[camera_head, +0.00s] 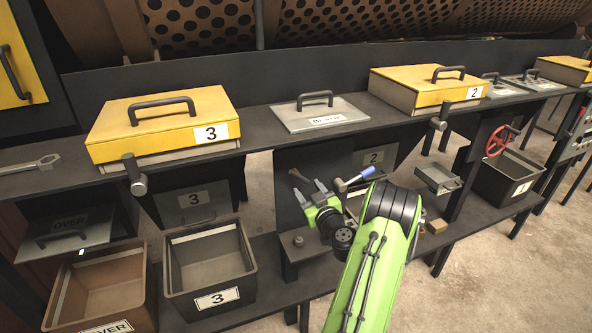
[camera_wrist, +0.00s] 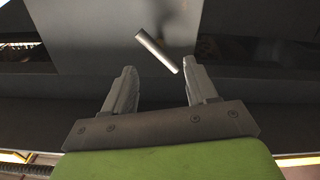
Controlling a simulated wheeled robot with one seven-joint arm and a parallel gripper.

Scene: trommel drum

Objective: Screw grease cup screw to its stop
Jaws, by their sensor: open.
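My gripper (camera_head: 309,192) is open, with its fingers pointing up and away under the bench in the head view. In the wrist view my gripper (camera_wrist: 159,68) has nothing between its fingers. A pale grey metal bar (camera_wrist: 157,52) lies slanted just beyond the fingertips, its lower end near the right one. The bar may belong to the grease cup screw, but I cannot tell. A small round grey knob (camera_head: 298,241) stands on a dark block left of my wrist in the head view. No threads or stop can be made out.
The bench (camera_head: 262,118) with yellow lids overhangs the area. Bin 3 (camera_head: 217,299) and a brown bin (camera_head: 106,283) stand at left. A red handwheel (camera_head: 498,141) is at right. Bare floor shows behind.

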